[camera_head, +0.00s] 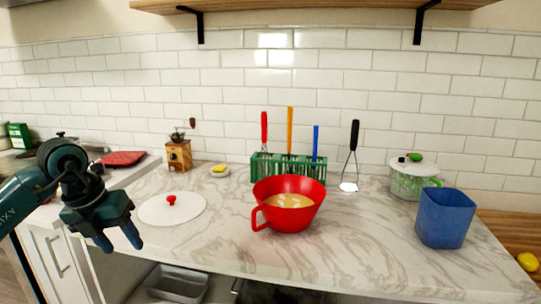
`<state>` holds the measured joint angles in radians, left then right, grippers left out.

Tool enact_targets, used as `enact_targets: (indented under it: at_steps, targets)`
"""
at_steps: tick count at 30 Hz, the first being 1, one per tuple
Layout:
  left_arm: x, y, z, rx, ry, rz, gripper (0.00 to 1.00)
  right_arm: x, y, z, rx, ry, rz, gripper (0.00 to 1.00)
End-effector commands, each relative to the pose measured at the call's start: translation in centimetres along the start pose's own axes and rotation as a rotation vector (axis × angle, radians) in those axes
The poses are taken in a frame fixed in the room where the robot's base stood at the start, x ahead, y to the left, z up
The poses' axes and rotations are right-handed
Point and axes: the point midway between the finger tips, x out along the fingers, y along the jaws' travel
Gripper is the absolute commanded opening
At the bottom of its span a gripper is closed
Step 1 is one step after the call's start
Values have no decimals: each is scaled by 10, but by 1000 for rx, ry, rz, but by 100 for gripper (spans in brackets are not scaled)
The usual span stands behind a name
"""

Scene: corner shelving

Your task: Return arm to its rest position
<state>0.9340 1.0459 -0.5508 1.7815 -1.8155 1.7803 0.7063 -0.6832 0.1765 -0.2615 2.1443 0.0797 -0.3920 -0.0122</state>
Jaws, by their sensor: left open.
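My left arm comes in from the left edge, and its gripper (122,243) hangs over the front left edge of the marble counter (340,258). The gripper points down with its two blue fingers apart, and nothing shows between them. It is to the left of the white lid with the red knob (172,209) and apart from it. My right gripper is not in the picture.
A red bowl (272,217) with pale contents stands mid-counter before a green rack (262,168) holding utensils. A blue container (444,218) and green-white pot (408,184) stand right. A wooden grinder (178,155) stands behind the lid. A shelf (300,4) hangs above.

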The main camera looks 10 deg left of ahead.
Motion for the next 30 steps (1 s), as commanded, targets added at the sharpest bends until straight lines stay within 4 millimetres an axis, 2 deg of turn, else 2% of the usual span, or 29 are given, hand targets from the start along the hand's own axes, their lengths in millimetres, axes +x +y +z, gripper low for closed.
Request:
enact_targets:
  at_steps: [1, 3, 5, 7, 9, 10, 12, 14, 16, 18, 20, 22, 23, 24, 27, 30]
  targets:
    - [16, -24, -8, 41, 34, -93, 50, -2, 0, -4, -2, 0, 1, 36]
    - [36, -60, -23, 90, 76, -246, 50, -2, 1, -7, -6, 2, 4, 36]
    - [50, -94, -39, 118, 114, -398, 50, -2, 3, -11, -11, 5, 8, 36]
    - [61, -138, -63, 125, 161, -613, 50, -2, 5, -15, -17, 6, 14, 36]
    - [62, -183, -88, 77, 206, -869, 50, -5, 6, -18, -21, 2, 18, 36]
    - [59, -200, -96, 38, 220, -978, 50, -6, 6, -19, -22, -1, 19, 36]
    - [50, -230, -109, -98, 241, -1215, 50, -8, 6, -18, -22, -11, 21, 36]
    - [42, -245, -113, -263, 246, -1391, 50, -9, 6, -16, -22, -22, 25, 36]
    - [38, -251, -111, -502, 238, -1552, 50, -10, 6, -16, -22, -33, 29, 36]
    - [44, -244, -106, -787, 218, -1655, 50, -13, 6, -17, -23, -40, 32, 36]
    - [59, -230, -104, -1057, 196, -1690, 50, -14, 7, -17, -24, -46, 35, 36]
    - [87, -208, -110, -1389, 170, -1662, 50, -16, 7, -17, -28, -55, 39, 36]
    - [102, -198, -117, -1533, 160, -1627, 50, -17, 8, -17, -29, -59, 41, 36]
    - [123, -184, -130, -1719, 150, -1560, 50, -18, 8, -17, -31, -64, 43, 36]
    - [168, -156, -173, -2092, 145, -1349, 50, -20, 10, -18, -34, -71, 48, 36]
    - [196, -141, -215, -2322, 162, -1154, 50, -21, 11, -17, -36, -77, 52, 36]
